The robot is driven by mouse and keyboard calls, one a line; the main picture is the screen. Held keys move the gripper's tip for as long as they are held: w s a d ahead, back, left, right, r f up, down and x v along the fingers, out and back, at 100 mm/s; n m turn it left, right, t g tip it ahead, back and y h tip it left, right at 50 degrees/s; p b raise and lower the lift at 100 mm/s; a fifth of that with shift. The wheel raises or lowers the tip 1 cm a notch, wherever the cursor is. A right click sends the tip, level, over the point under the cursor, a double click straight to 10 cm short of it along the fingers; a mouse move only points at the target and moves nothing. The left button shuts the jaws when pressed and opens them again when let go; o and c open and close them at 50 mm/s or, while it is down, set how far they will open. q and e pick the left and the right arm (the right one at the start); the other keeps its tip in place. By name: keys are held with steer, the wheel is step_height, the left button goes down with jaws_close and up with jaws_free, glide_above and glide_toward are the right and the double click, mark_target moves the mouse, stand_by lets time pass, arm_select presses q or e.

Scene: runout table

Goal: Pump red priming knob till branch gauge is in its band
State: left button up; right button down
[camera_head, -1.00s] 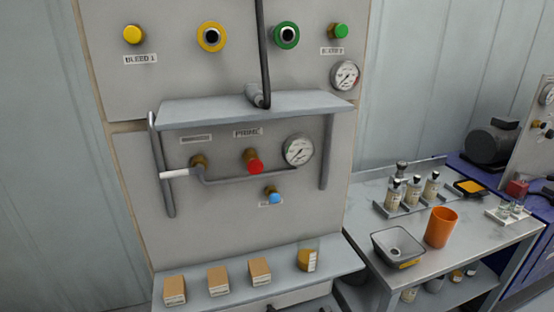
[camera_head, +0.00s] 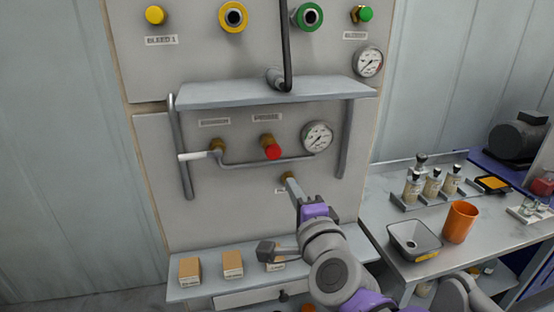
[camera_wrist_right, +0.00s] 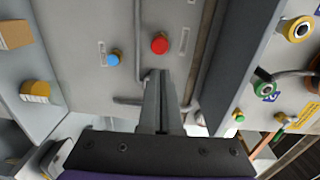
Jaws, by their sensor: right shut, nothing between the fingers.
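The red priming knob (camera_head: 273,152) sits on a brass stem under the PRIME label (camera_head: 267,117); it also shows in the wrist view (camera_wrist_right: 160,44). A round white gauge (camera_head: 317,137) is just right of it; I cannot read its band. My right gripper (camera_head: 291,182) is shut and empty, below and slightly right of the red knob in the head view. In the wrist view its fingertips (camera_wrist_right: 158,73) point toward the panel, with the red knob beyond them and apparently apart. My left gripper is not in view.
A blue button (camera_wrist_right: 113,59) is hidden behind my gripper in the head view. A grey shelf (camera_head: 260,93) juts out above the knob. A lower ledge (camera_head: 205,290) holds small boxes.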

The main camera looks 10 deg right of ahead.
mark_target(274, 151)
stand_by(0.3)
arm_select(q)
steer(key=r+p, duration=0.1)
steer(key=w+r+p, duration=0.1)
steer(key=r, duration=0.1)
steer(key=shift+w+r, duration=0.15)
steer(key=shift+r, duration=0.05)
arm_select(e)
steer(key=w, duration=1.4)
steer(key=shift+d+f, duration=0.1)
steer(key=shift+f, duration=0.25)
steer(key=shift+w+r+p, duration=0.15)
steer(key=shift+w+p, duration=0.15)
steer(key=shift+w, duration=1.2)
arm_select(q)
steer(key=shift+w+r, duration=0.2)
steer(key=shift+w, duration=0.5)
arm_select(e)
steer(key=shift+s, duration=0.1)
